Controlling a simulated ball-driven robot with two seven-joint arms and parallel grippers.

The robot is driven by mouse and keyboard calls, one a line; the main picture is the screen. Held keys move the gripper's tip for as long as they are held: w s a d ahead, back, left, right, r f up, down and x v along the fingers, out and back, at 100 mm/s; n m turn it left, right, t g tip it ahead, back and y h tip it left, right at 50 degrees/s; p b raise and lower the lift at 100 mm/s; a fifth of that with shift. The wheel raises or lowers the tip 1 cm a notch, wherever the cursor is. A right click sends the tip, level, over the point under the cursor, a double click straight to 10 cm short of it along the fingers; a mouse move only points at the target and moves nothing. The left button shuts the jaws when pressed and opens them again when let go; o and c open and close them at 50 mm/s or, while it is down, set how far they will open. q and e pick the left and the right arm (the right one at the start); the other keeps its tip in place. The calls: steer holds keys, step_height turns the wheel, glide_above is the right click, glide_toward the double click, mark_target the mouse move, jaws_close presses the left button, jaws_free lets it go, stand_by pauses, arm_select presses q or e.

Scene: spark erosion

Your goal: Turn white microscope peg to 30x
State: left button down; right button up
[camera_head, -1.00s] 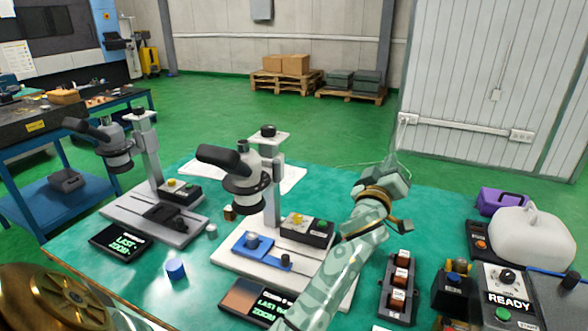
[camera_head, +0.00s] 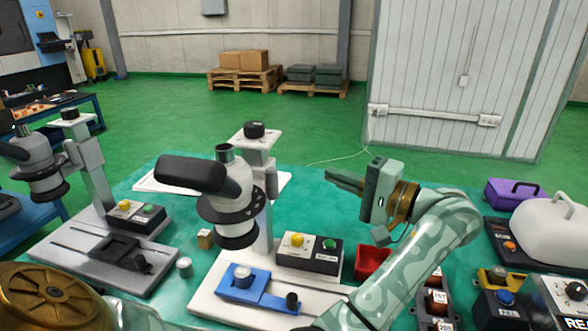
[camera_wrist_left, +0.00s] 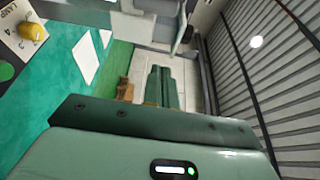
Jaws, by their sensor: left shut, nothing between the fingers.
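The white-based microscope (camera_head: 232,190) stands in the middle of the head view, with a black eyepiece and dark lower rings on its head. I cannot tell its zoom peg apart from the head, and no 30x mark is readable. Its white base (camera_head: 215,308) carries a blue slide holder (camera_head: 235,290). My left gripper (camera_head: 335,180) is shut and empty, to the right of the microscope head and apart from it, fingers pointing left. In the left wrist view its fingers (camera_wrist_left: 162,88) lie together. My right gripper is not in view.
A control box (camera_head: 308,254) with yellow and green buttons stands on the white base. A grey-based microscope (camera_head: 45,165) is at left. A red bin (camera_head: 372,262) lies below my left gripper. A white case (camera_head: 548,235) and purple box (camera_head: 512,192) are at right.

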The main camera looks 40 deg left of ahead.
arm_select(q)
steer(key=s+a, duration=0.1)
steer(key=a, duration=1)
steer(key=s+d, duration=0.1)
steer(key=s, duration=0.1)
steer(key=s+d, duration=0.1)
steer(key=s, duration=0.1)
steer(key=shift+d+f, duration=0.15)
steer(key=shift+d, duration=0.2)
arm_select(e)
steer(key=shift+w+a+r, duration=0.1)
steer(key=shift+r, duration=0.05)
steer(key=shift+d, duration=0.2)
